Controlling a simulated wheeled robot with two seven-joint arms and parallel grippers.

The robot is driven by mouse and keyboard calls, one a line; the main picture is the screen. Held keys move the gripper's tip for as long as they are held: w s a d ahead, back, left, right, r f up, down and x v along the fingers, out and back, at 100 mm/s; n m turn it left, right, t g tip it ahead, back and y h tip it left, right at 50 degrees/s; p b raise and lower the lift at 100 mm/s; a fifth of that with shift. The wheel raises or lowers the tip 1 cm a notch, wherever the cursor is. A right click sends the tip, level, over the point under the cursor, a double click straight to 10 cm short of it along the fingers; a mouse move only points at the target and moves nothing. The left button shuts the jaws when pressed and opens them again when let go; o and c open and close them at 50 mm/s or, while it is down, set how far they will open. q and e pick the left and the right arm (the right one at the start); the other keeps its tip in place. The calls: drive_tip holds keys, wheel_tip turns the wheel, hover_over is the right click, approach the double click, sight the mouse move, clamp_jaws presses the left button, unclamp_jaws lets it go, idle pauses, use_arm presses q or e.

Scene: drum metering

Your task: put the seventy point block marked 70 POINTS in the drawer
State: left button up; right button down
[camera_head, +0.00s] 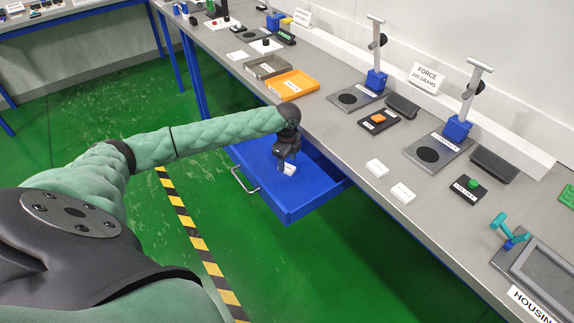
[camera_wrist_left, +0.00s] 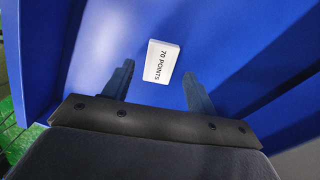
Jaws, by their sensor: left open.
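The white block marked 70 POINTS (camera_wrist_left: 161,62) lies on the floor of the blue drawer (camera_wrist_left: 80,40), its label readable in the left wrist view. The block also shows small in the head view (camera_head: 289,169), partly hidden by the gripper. The drawer (camera_head: 310,200) is pulled out from under the bench. My left gripper (camera_wrist_left: 158,90) is open, its fingers apart on either side of the block without visibly gripping it. In the head view the left gripper (camera_head: 283,165) hangs down inside the drawer. My right gripper is not seen.
Two white blocks (camera_head: 376,167) (camera_head: 402,193) lie on the grey bench top. Orange (camera_head: 293,84) and grey (camera_head: 267,66) trays stand near the bench edge above the drawer. Several stands (camera_head: 448,145) line the back. A metal drawer handle (camera_head: 243,181) sticks out at the front.

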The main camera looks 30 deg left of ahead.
sight(287, 167)
use_arm(q)
wheel_tip(287, 167, up, 5)
drive_tip(key=shift+r+b, duration=0.2)
drive_tip(key=shift+b, duration=0.35)
drive_tip(key=shift+r+b, duration=0.3)
drive_tip(key=shift+r, duration=1.9)
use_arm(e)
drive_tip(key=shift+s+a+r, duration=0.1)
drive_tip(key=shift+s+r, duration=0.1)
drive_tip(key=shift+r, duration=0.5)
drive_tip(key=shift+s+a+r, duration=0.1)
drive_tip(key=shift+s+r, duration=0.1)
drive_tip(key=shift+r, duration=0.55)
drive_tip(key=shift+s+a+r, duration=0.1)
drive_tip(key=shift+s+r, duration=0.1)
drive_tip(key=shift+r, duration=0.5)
